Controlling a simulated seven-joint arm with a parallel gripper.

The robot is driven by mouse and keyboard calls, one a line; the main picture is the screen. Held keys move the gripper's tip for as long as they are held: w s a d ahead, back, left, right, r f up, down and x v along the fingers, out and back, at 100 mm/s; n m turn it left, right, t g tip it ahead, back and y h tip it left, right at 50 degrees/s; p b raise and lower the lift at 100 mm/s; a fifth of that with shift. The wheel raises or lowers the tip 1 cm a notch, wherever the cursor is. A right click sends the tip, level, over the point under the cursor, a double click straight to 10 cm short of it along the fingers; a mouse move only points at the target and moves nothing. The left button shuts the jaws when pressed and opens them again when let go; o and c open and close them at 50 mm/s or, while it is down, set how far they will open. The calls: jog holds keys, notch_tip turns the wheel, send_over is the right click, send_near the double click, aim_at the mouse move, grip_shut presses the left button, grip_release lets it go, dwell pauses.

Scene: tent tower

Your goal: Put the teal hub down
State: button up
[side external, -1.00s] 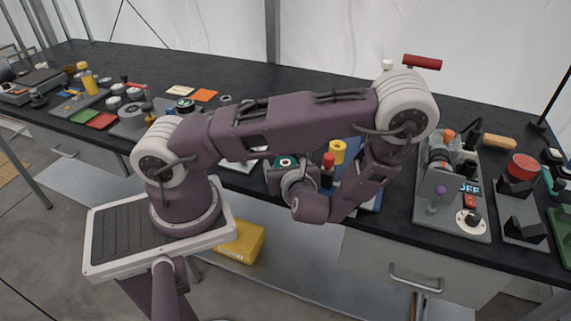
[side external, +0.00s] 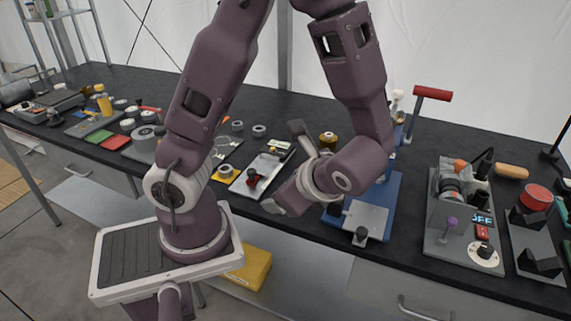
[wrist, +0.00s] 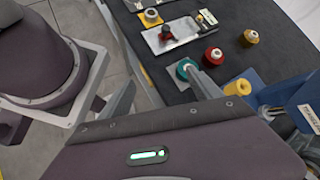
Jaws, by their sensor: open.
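The teal hub (wrist: 182,68) shows in the wrist view. It appears to rest on the dark bench, beside the tip of my gripper's right finger, which covers part of it. I cannot tell whether the finger touches it. My gripper (wrist: 158,78) is open, with its grey fingers spread wide apart and nothing held between them. In the side view my gripper (side external: 279,166) is low over the front edge of the bench, and the teal hub cannot be made out there.
A red spool (wrist: 213,56) and a brown spool (wrist: 250,38) stand near the hub, with a yellow spool (wrist: 238,89) closer to a blue fixture (wrist: 296,98). A grey tray (wrist: 172,37) holds a red-topped part. A red-handled press (side external: 432,93) stands to the right.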

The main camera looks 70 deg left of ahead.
jog(key=s+d+r+n+t+h, duration=0.1)
jog(key=d+r+n+t+h, duration=0.2)
jog(key=r+n, duration=0.3)
jog(key=s+d+r+n+t+h, duration=0.2)
jog(key=d+r+n+t+h, duration=0.1)
jog(key=r+n+h, duration=0.2)
notch_tip(320, 180, up, 2)
jog(key=shift+s+r+n+t+h, duration=0.1)
jog(key=shift+s+n+t+h, duration=0.15)
jog(key=shift+n+t+h, duration=0.25)
